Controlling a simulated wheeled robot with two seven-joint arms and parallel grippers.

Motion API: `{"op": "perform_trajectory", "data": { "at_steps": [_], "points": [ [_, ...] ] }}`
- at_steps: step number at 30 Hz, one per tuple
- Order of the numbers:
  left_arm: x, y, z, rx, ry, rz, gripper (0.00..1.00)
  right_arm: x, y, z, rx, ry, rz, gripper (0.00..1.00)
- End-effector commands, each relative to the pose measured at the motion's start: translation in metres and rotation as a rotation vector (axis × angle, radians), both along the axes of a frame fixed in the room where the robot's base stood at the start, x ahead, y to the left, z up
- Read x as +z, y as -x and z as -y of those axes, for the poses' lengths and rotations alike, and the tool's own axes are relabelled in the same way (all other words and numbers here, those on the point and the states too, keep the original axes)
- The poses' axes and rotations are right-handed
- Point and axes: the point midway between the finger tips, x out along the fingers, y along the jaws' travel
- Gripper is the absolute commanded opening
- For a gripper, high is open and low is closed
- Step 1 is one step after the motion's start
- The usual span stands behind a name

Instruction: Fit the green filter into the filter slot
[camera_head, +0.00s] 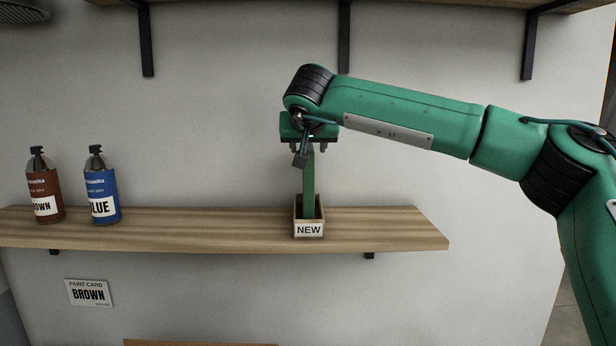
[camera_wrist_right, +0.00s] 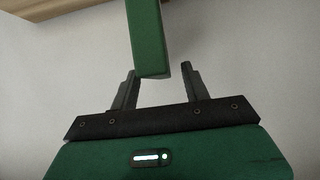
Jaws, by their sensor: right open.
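The green filter (camera_head: 308,182) is a tall thin slab standing upright in a small wooden box (camera_head: 309,229) labelled NEW on the shelf. My right gripper (camera_head: 309,150) is over the top of the filter, pointing down. In the right wrist view the green filter (camera_wrist_right: 147,40) comes down between the two open fingers of my right gripper (camera_wrist_right: 157,85). A gap shows at its sides, so the jaws are not closed on it. The filter's lower end is hidden inside the box. The filter slot is not in view. My left gripper is not in view.
The wooden shelf (camera_head: 200,229) holds a brown spray bottle (camera_head: 44,190) and a blue spray bottle (camera_head: 102,190) at the left. Black brackets (camera_head: 344,40) hang from an upper shelf. A BROWN paint card (camera_head: 89,292) is on the wall below.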

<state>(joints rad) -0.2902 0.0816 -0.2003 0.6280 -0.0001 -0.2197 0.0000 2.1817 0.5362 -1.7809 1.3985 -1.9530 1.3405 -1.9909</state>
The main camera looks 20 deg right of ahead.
Motion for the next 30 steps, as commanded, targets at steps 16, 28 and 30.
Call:
{"op": "perform_trajectory", "data": {
  "at_steps": [16, 28, 30],
  "points": [
    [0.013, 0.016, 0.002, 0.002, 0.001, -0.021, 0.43, -0.013, -0.018, 0.005, 0.0, -0.001, 0.0, 0.35],
    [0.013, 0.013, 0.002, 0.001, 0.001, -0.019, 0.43, -0.013, -0.018, 0.005, -0.001, -0.001, 0.0, 0.0],
    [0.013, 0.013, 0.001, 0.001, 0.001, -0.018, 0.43, -0.013, -0.018, 0.005, -0.001, -0.001, 0.0, 0.0]
  ]
}}
